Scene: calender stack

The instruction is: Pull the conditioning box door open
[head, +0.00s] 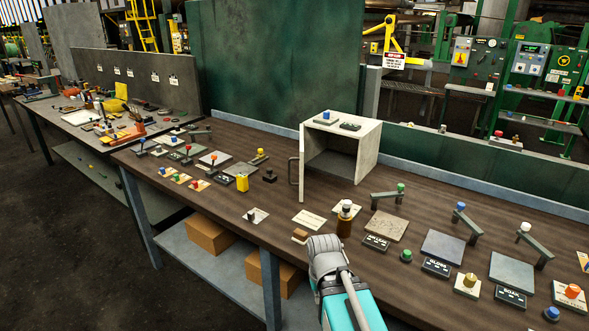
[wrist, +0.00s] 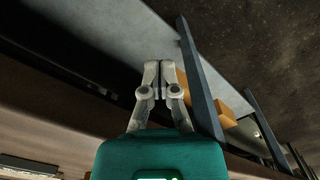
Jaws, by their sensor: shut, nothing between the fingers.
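The conditioning box (head: 361,147) is a cream box on the brown workbench, with its grey interior showing through an uncovered front. Its door (head: 302,165) stands open, seen nearly edge-on at the box's left front side. A dark bar handle (head: 291,171) is on the door's left face. My gripper (wrist: 160,80) shows in the wrist view with its two grey fingers together and nothing between them. It is apart from the door and handle, which are not in the wrist view. In the head view my teal and grey arm end is at the bench's front, and the fingertips cannot be made out.
A brown bottle-like piece (head: 345,220) and a small brown block (head: 300,236) stand between my arm and the box. Plates, labels and levers fill the bench (head: 262,190) on both sides.

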